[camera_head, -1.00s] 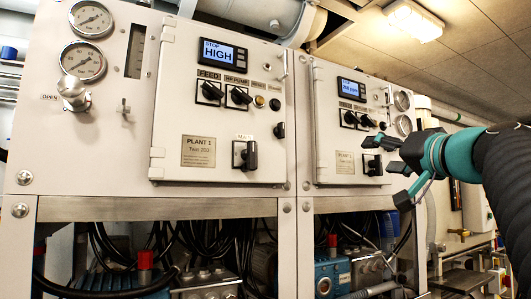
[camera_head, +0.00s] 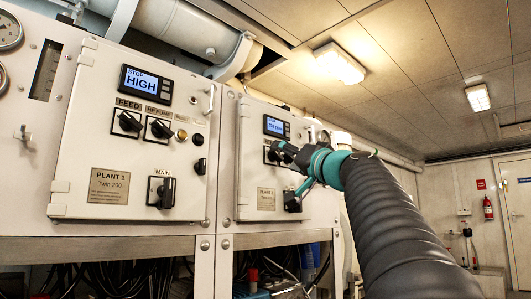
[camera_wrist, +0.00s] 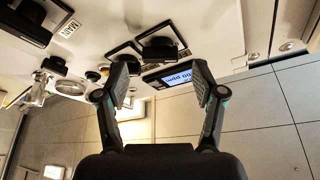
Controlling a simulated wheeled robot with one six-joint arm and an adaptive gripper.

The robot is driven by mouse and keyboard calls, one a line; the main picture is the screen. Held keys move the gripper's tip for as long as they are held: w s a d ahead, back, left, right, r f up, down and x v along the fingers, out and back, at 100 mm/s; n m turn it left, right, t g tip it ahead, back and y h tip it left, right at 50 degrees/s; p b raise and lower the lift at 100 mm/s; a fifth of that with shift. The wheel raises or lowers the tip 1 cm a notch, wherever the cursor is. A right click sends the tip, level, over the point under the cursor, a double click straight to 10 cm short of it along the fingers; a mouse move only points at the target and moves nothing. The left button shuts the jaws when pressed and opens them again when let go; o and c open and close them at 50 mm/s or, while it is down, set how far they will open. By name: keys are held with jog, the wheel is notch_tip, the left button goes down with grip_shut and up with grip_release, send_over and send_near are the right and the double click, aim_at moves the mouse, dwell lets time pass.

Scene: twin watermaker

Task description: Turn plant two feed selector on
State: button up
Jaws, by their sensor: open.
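The plant two panel (camera_head: 240,200) is the white cabinet door right of the plant 1 panel. In the wrist view it appears upside down. The feed selector (camera_wrist: 160,48) is a black knob on a square plate beside the lit display (camera_wrist: 178,77). Its exact setting is hard to tell. My gripper (camera_wrist: 160,82) is open and empty, its fingers apart on either side of the display and just short of the feed selector. In the head view my gripper (camera_head: 284,152) is in front of the panel's selector row and hides much of it.
The HP pump selector (camera_wrist: 124,52) sits close beside the feed selector, near my left finger in the wrist view. Small buttons and the main switch (camera_wrist: 22,28) lie further left. The plant 1 panel (camera_head: 125,185) has similar controls. The room is open to the right.

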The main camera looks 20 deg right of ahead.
aim_at(275, 155)
jog(key=shift+p+x, duration=0.4)
jog(key=shift+x, duration=1.1)
